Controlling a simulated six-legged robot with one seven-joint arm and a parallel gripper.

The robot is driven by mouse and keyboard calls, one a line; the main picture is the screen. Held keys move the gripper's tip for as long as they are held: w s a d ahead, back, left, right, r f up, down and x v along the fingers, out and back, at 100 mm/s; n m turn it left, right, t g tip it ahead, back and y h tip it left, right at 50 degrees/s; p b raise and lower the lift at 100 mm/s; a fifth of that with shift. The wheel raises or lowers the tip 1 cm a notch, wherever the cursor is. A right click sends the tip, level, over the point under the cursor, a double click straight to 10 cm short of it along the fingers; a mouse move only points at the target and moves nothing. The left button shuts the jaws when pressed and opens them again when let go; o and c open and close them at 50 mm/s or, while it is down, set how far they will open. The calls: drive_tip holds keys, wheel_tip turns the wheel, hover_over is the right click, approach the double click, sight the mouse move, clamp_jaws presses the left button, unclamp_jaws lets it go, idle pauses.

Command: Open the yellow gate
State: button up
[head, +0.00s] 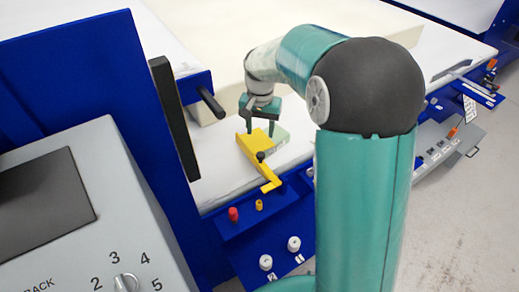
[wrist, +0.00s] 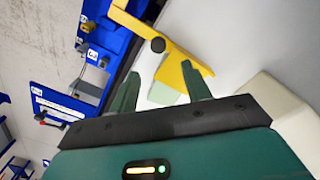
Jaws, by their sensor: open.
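The yellow gate (head: 258,150) lies on the white bed of the blue machine, with a yellow arm reaching toward the front edge and a small black knob on it. It also shows in the wrist view (wrist: 184,68), just beyond my fingertips. A pale green block (head: 279,140) sits beside the gate, partly hidden by my gripper. My gripper (head: 262,131) is over the gate and block, its two fingers apart. In the wrist view my gripper (wrist: 160,88) is open, with the pale green block (wrist: 164,94) seen between the fingers. I cannot tell whether a finger touches the gate.
A black handle (head: 211,103) juts out at left. Red (head: 233,214) and yellow knobs line the blue front panel. A grey control panel (head: 70,215) fills the lower left.

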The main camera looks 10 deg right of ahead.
sight(261, 154)
drive_tip(key=shift+s+f, duration=0.65)
drive_tip(key=shift+s, duration=0.05)
drive_tip(key=f, duration=0.5)
drive_tip(key=w+f, duration=0.1)
drive_tip(key=f, duration=0.2)
drive_tip(key=shift+f, duration=0.1)
drive_tip(key=shift+s, duration=0.2)
drive_tip(key=shift+w+f, duration=0.1)
drive_tip(key=shift+w, duration=0.1)
drive_tip(key=shift+s, duration=0.15)
drive_tip(key=shift+c, duration=0.5)
drive_tip(key=c, duration=0.4)
clamp_jaws()
